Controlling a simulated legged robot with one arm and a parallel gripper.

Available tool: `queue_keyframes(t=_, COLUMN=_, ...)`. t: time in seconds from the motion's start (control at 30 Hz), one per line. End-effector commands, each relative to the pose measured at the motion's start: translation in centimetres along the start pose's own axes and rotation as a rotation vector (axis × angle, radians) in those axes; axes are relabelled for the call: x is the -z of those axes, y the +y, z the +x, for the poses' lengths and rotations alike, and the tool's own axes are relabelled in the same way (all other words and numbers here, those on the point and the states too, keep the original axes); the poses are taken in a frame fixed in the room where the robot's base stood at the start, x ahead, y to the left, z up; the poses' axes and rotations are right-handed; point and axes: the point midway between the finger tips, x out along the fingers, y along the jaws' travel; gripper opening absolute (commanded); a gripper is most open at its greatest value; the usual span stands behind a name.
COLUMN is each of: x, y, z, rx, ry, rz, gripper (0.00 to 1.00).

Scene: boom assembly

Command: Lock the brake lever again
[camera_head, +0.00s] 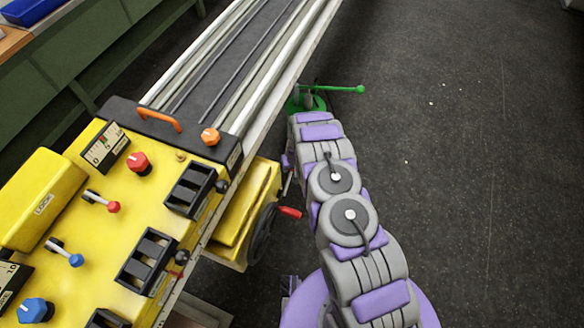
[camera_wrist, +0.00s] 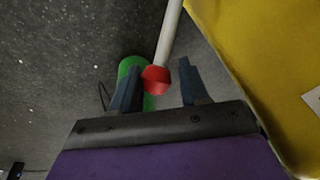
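In the wrist view, a pale lever shaft (camera_wrist: 169,35) with a faceted red knob (camera_wrist: 156,80) runs down between the two dark fingers of my gripper (camera_wrist: 159,66). I take this to be the brake lever; no label shows. The knob sits close to the left finger, with a clear gap to the right finger. My gripper is open around it; whether the left finger touches the knob I cannot tell.
A yellow control console (camera_head: 120,215) with levers and knobs fills the left of the head view. A handwheel (camera_head: 262,232) with a red handle juts from its side. A conveyor-like boom (camera_head: 240,60) runs upward. A green rod (camera_head: 345,88) stands beyond my arm. The floor at right is clear.

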Motion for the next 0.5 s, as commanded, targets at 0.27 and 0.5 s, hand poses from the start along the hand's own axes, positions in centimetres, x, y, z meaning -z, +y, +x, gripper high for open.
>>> queue_keyframes(t=0.27, x=0.01, y=0.08, z=-0.08, rx=0.000, ry=0.001, rz=0.001, gripper=0.58)
queue_keyframes(t=0.5, x=0.01, y=0.10, z=-0.10, rx=0.000, ry=0.001, rz=0.001, gripper=0.58)
